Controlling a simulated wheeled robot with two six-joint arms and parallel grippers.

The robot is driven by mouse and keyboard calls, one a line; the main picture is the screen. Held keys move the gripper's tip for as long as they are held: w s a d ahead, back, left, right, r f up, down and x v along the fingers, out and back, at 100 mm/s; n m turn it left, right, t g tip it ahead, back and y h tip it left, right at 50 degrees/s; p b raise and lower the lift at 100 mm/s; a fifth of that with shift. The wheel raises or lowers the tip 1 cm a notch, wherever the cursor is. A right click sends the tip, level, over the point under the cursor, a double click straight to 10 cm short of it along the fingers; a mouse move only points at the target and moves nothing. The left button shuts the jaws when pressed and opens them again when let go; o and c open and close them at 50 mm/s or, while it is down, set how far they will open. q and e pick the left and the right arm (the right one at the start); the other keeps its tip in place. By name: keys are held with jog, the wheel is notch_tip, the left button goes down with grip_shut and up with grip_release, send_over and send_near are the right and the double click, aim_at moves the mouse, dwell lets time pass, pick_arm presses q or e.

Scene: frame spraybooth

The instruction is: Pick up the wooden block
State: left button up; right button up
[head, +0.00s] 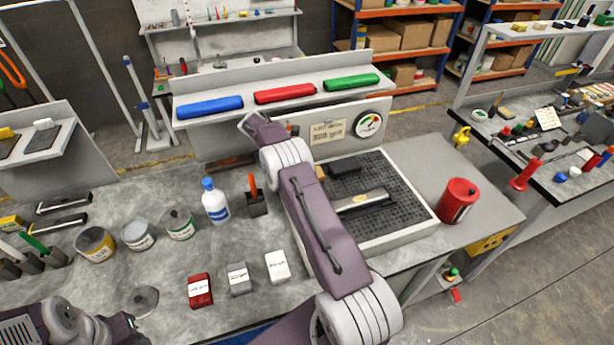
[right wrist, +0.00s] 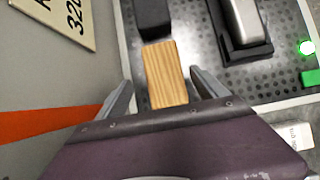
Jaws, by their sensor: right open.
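The wooden block (right wrist: 165,75) is light tan with striped grain and shows in the right wrist view. It lies on the black perforated grate, its upper end close to a dark block (right wrist: 153,18). My right gripper (right wrist: 163,92) is open, with one finger on each side of the block's lower part and gaps between. I cannot tell its height above the block. In the head view only a small tan corner of the block (head: 320,172) shows beside my right arm, which hides the rest and the gripper. My left arm shows at the bottom left, its gripper out of view.
The grate's tray (head: 399,241) also holds a silver-topped tool (head: 362,200). A red can (head: 457,201) stands to its right. A white bottle (head: 214,201), an orange-handled tool in a holder (head: 254,190) and several tins stand left. A gauge panel (head: 368,125) rises behind.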

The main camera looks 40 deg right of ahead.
jog(key=x, duration=0.2)
jog(key=s+p+x, duration=0.1)
jog(key=shift+d+f, duration=0.2)
jog(key=shift+f, duration=0.05)
jog(key=shift+w+d+f, duration=0.1)
jog(key=shift+w+f, duration=0.05)
jog(key=shift+f, duration=0.1)
jog(key=c, duration=1.2)
jog(key=shift+r, duration=0.1)
jog(key=c, duration=0.3)
jog(key=shift+r, duration=0.4)
notch_tip(320, 180, up, 3)
jog(key=shift+r+b, duration=0.2)
jog(key=shift+b, duration=0.65)
jog(key=s+d+r+b, duration=0.2)
jog(key=s+d+r, duration=0.3)
jog(key=s, duration=0.5)
jog(key=shift+d+r+b, duration=0.3)
jog(key=shift+d+r, duration=0.05)
jog(key=shift+r, duration=0.55)
jog(key=shift+s, duration=0.1)
